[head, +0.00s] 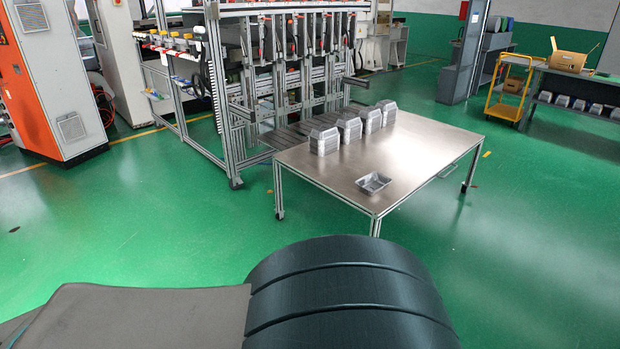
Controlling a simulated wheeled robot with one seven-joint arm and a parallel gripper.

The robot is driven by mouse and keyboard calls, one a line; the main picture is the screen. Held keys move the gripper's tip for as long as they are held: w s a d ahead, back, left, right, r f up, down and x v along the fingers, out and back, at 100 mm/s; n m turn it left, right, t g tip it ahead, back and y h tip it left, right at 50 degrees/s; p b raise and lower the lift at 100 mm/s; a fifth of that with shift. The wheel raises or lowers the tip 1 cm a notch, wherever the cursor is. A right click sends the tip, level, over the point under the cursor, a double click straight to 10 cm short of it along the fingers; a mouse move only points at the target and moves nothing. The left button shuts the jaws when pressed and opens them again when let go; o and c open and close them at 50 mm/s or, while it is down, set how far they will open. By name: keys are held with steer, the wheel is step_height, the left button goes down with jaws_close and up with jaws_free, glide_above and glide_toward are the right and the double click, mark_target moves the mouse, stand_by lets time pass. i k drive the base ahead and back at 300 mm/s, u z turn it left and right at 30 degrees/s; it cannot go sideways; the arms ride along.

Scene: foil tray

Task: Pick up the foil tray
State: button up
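A single foil tray (373,183) lies on the metal-topped table (418,152), near its front corner. It is silver, shallow and rectangular, with its open side up. Several stacks of foil trays (324,141) stand upside down in a row along the table's back left edge, apart from the single tray. My gripper is not in view. A large dark rounded part of my own body fills the bottom of the head view, well short of the table.
A metal frame machine (228,100) stands close behind the table. An orange and grey cabinet (60,85) is at the left. A yellow cart (508,90) and a workbench with a cardboard box (569,61) are at the back right. Green floor (180,220) is clear before the table.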

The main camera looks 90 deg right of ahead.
mark_target(375, 182)
steer(key=z, duration=4.15)
steer(key=i, duration=2.4)
steer(key=u, duration=0.85)
steer(key=i, duration=0.7)
steer(key=u, duration=0.5)
